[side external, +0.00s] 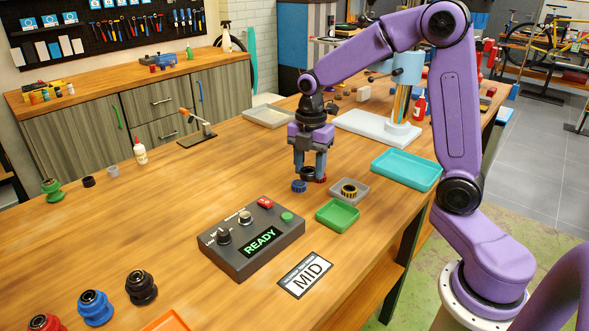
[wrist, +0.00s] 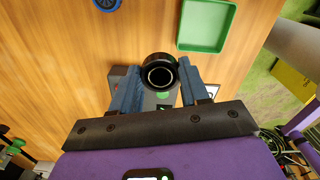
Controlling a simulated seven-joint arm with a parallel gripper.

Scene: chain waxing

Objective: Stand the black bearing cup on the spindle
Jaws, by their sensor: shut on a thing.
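The black bearing cup (wrist: 158,72) is a short black ring with a pale-rimmed round opening, seen between my fingers in the wrist view. My gripper (side external: 309,174) is shut on it and points down over the table. In the side view the cup (side external: 307,173) shows as a small dark shape between the fingertips, above and close to a blue ribbed cap (side external: 299,186). The control box (side external: 251,238) reads READY and carries a dark knob and a short upright post (side external: 245,217). I cannot tell whether that post is the spindle.
A green tray (side external: 337,214), a grey tray (side external: 362,198) holding a yellow-and-black ring, and a teal tray (side external: 407,170) lie to the right. A red piece (side external: 320,179) is close to my fingers. Black, blue and red hubs stand at front left.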

